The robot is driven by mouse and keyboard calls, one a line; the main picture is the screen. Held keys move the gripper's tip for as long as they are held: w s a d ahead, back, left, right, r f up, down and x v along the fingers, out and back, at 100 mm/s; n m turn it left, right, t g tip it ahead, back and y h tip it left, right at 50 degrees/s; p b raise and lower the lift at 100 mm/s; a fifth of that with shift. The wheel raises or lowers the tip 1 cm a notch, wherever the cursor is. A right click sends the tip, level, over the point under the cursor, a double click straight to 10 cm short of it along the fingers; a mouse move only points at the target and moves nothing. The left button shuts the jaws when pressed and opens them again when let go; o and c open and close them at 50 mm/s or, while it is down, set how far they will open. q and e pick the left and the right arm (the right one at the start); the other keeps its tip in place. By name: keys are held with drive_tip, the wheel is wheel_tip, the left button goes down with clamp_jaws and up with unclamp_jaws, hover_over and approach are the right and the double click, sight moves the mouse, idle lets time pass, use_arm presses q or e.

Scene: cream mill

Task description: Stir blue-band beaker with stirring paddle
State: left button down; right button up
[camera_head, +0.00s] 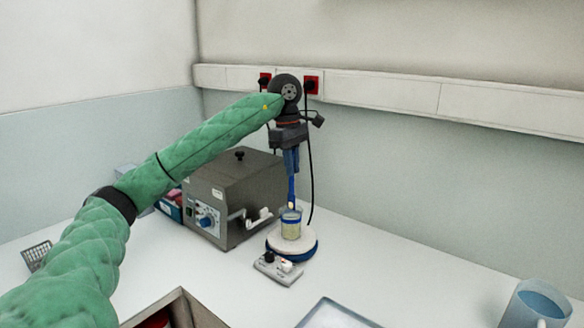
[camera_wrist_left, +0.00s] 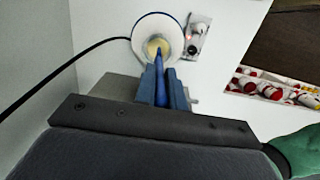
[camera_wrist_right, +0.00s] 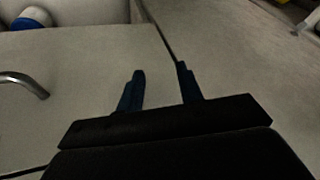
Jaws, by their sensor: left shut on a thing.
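The beaker (camera_head: 291,230) holds pale yellow-green liquid and stands on a round white plate (camera_head: 275,243) with a blue edge. A bluish line shows near its rim; the band is hard to make out. My left gripper (camera_head: 291,172) points down above the beaker, shut on the blue stirring paddle (camera_head: 291,193). The paddle hangs about upright and its lower end reaches the beaker's mouth; how deep it goes is unclear. The left wrist view shows the paddle (camera_wrist_left: 159,88) between the fingers, with its far end over the beaker (camera_wrist_left: 157,46). My right gripper (camera_wrist_right: 160,75) is open and empty.
A grey box-shaped device (camera_head: 235,195) with a blue knob stands close left of the beaker. A small control box (camera_head: 278,269) sits in front of the plate. A black cable hangs behind.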

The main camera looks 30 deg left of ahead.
use_arm(q)
drive_tip(key=shift+r+p, duration=1.05)
drive_tip(key=shift+r, duration=0.45)
